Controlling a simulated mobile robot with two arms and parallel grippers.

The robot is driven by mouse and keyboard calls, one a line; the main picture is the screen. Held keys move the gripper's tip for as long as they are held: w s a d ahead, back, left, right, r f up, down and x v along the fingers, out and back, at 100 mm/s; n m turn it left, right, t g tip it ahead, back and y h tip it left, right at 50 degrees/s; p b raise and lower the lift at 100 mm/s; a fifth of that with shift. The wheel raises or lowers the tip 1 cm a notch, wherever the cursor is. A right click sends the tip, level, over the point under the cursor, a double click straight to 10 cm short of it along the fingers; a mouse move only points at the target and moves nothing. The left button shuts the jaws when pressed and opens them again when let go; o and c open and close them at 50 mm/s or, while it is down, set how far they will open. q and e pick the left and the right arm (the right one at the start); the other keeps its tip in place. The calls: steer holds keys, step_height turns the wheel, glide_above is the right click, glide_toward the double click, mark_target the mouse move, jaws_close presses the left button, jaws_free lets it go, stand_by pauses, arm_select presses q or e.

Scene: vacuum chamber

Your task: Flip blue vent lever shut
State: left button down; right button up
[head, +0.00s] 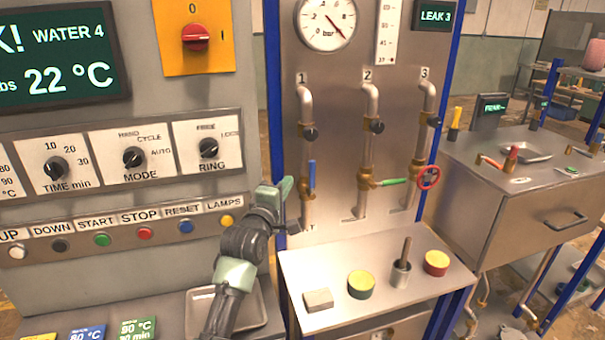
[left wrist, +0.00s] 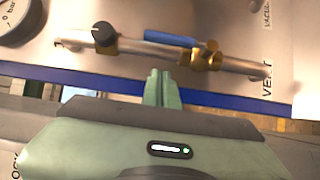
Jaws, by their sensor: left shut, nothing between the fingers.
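The blue vent lever (head: 312,174) sits on a brass valve (head: 308,196) on pipe 1. It points up, in line with the pipe. In the left wrist view the blue lever (left wrist: 170,37) lies along the pipe, with its brass valve (left wrist: 207,56) and the VENT label (left wrist: 267,82) to the right. My left gripper (head: 286,188) is just left of the lever in the head view. In the left wrist view its fingers (left wrist: 162,76) are together and empty, apart from the lever. My right gripper is not in view.
Pipe 2 has a green lever (head: 394,181), pipe 3 a red handwheel (head: 428,177). Black knobs sit higher on the pipes. A blue frame post (head: 273,130) edges the panel. The shelf (head: 335,266) below holds a grey block, two yellow-topped round pieces and a cup.

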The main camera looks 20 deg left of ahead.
mark_target(312, 174)
arm_select(q)
steer(key=w+d, duration=0.1)
steer(key=w+d+p, duration=0.1)
steer(key=w, duration=0.1)
steer(key=w+p, duration=0.1)
steer(key=shift+w+d, duration=0.4)
